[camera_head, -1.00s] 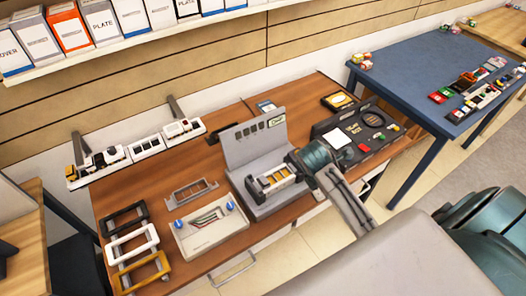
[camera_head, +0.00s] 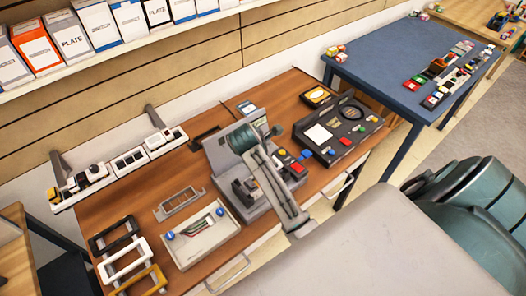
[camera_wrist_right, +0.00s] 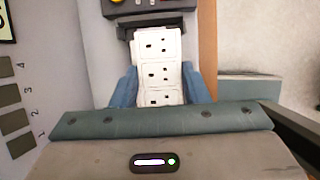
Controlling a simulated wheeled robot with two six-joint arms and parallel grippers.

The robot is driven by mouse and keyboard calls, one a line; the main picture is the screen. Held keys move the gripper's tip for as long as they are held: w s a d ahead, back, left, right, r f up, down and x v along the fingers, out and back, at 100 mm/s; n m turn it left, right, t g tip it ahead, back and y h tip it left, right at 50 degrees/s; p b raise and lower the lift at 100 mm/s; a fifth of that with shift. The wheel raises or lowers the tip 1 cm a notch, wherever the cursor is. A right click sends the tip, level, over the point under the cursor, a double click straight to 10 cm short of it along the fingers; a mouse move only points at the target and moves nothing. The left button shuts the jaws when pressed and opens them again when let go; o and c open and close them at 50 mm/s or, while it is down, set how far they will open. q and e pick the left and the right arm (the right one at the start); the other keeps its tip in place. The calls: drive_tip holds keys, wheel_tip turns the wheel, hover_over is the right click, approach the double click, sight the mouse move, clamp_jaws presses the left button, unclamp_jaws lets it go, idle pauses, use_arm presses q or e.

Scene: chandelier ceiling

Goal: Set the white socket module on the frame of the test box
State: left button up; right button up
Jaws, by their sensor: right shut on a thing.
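The white socket module (camera_wrist_right: 160,62) is a white strip with several socket faces, held between the blue fingers of my right gripper (camera_wrist_right: 160,88) in the right wrist view. Its far end is close to a dark holder (camera_wrist_right: 150,22); I cannot tell whether they touch. The grey test box (camera_head: 262,205) stands in the middle of the wooden table, with its upright back panel (camera_head: 215,157) and a dark frame (camera_head: 244,190) on its base. My right gripper's teal body is above the box in the head view, its fingertips and the module hidden. My left gripper is out of view.
A grey tray (camera_head: 195,250) with wires and an empty grey frame (camera_head: 180,203) lie left of the box. Black, white and yellow frames (camera_head: 125,262) lie at front left. A black panel (camera_head: 335,150) with coloured buttons is at right. A rail of modules (camera_head: 128,160) runs along the back.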

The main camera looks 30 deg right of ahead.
drive_tip(key=shift+w+a, duration=0.2)
drive_tip(key=shift+w, duration=0.05)
drive_tip(key=f+p, duration=0.2)
drive_tip(key=f, duration=0.1)
drive_tip(key=shift+w+a, duration=0.15)
drive_tip(key=shift+w, duration=0.05)
drive_tip(key=shift+f, duration=0.35)
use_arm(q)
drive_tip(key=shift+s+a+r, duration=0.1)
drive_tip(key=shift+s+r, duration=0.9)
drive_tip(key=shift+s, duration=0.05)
use_arm(e)
drive_tip(key=shift+f, duration=0.15)
drive_tip(key=o, duration=1)
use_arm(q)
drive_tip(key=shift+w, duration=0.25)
